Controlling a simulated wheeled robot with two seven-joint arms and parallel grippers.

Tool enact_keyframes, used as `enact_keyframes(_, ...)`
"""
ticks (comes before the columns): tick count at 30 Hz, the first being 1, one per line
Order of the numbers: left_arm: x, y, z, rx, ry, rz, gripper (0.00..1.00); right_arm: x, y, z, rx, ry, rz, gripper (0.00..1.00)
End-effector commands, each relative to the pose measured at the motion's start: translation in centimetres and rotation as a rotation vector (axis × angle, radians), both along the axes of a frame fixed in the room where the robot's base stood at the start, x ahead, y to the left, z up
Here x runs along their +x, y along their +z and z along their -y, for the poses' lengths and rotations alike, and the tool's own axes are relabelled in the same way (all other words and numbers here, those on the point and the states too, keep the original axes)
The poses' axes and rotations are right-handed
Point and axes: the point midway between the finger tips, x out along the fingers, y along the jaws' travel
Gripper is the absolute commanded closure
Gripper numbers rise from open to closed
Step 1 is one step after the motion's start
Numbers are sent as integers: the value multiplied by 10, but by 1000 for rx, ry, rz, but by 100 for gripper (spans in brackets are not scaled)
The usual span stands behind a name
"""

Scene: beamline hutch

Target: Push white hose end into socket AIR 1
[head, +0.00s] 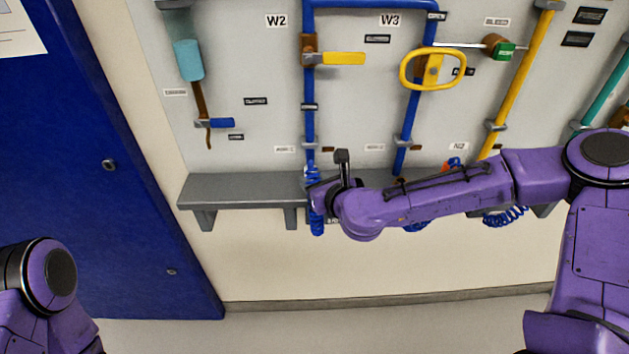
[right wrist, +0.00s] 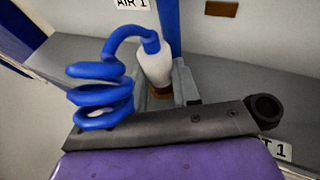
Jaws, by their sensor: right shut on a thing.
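The white hose end (right wrist: 153,62) is a pale sleeve on a blue coiled hose (right wrist: 100,95) in the right wrist view. It stands nearly upright, tilted slightly. A brown, brass-like fitting (right wrist: 160,93) shows directly below it, likely the socket; I cannot tell whether the two are joined. An AIR 1 label (right wrist: 132,4) is on the panel behind. My right gripper (right wrist: 170,88) is shut on the white hose end, its fingers mostly hidden behind my wrist. In the head view my right gripper (head: 314,188) is at the grey shelf, by the blue coil (head: 317,222). My left gripper is out of view.
The grey shelf (head: 240,190) runs along the panel's bottom. Above it are blue pipes (head: 309,120), a yellow lever (head: 343,58) and a yellow oval handle (head: 433,68). More blue coils (head: 505,216) hang to the right. A blue door (head: 80,160) is left.

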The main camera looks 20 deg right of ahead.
Motion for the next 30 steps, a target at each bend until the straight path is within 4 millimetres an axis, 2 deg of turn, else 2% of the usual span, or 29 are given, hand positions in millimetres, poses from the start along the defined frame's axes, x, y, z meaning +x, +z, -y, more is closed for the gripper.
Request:
enact_keyframes(1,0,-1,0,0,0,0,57,-4,-10,-1,-1,4,-22,100)
enact_keyframes(3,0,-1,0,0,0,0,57,-4,-10,-1,-1,4,-22,100)
enact_keyframes(4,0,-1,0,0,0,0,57,-4,-10,-1,-1,4,-22,65)
enact_keyframes(6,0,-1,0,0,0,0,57,-4,-9,-1,-1,4,-21,43)
enact_keyframes(7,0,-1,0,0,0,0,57,-4,-9,-1,-1,3,-20,39)
enact_keyframes(17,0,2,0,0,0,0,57,-6,-2,1,0,0,-10,39)
enact_keyframes(20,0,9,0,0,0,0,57,-20,6,4,2,0,-12,39)
enact_keyframes(26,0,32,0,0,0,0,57,-73,30,13,6,-1,-14,39)
enact_keyframes(27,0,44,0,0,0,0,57,-79,36,14,0,1,-16,39)
enact_keyframes(30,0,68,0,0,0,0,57,-85,38,16,-5,-1,-19,39)
